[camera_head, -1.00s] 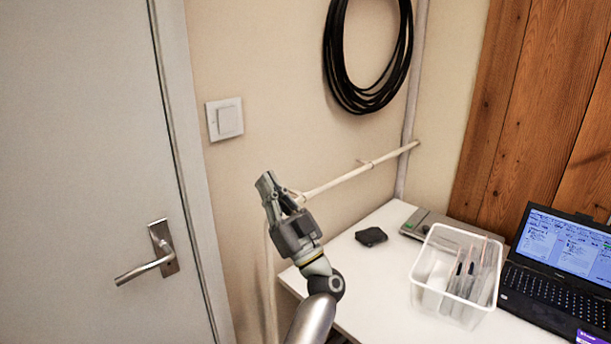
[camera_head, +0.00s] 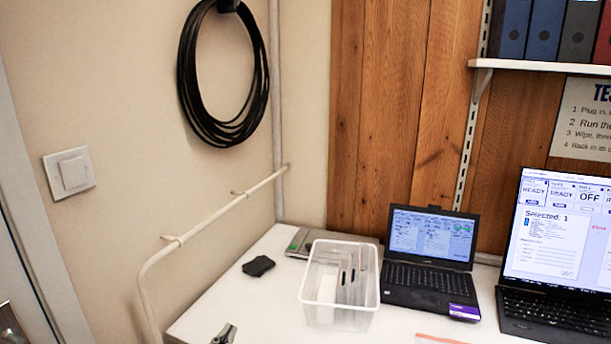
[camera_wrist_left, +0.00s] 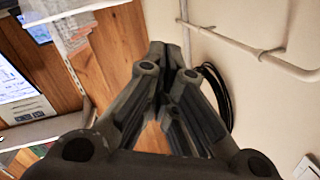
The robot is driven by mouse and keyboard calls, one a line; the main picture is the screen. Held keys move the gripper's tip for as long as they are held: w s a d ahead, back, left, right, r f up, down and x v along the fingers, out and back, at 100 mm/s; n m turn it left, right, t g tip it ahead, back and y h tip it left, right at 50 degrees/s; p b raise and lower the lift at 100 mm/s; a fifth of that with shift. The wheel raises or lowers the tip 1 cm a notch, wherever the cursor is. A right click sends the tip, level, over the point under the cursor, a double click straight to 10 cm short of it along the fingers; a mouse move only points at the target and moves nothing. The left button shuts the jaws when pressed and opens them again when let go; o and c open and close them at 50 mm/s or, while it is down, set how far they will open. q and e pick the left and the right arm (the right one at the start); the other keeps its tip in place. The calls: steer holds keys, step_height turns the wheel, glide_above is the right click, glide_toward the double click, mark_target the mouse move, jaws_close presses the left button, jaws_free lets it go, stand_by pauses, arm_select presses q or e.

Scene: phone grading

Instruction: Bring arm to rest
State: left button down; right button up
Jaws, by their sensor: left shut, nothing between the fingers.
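My left gripper (camera_head: 224,334) shows only as a small tip at the bottom edge of the head view, in front of the white table (camera_head: 215,305). In the left wrist view my left gripper (camera_wrist_left: 170,60) has its fingers together with nothing between them. The wall, a pipe and wood panelling lie behind it there. The rest of my left arm is out of the head view. My right gripper is in neither view.
A clear bin (camera_head: 318,318) with upright phones stands on the table. A dark pad (camera_head: 258,266), a grey flat device (camera_head: 303,243) and two laptops (camera_head: 430,250) (camera_head: 560,250) are there too. A pipe (camera_head: 215,210) runs along the left wall.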

arm_select(q)
steer(key=s+f+n+g, duration=0.1)
steer(key=s+f+g, duration=0.5)
steer(key=s+f, duration=0.55)
steer(key=s+a+f+n+g+y, duration=0.2)
steer(key=s+g, duration=0.2)
steer(key=s, duration=0.5)
steer(key=s+a+f+n+g+y, duration=0.1)
steer(key=s+a+f+n+g, duration=0.15)
steer(key=s, duration=0.55)
step_height(320, 180, down, 27)
steer(key=s+m+g, duration=0.1)
steer(key=s+g, duration=0.1)
steer(key=s, duration=0.1)
steer(key=s+a+f+g, duration=0.1)
steer(key=s+a+f, duration=0.1)
steer(key=s+f, duration=1.3)
steer(key=shift+s+a+f, duration=0.15)
steer(key=shift+s+a, duration=0.25)
steer(key=shift+s, duration=0.15)
steer(key=shift+s, duration=0.1)
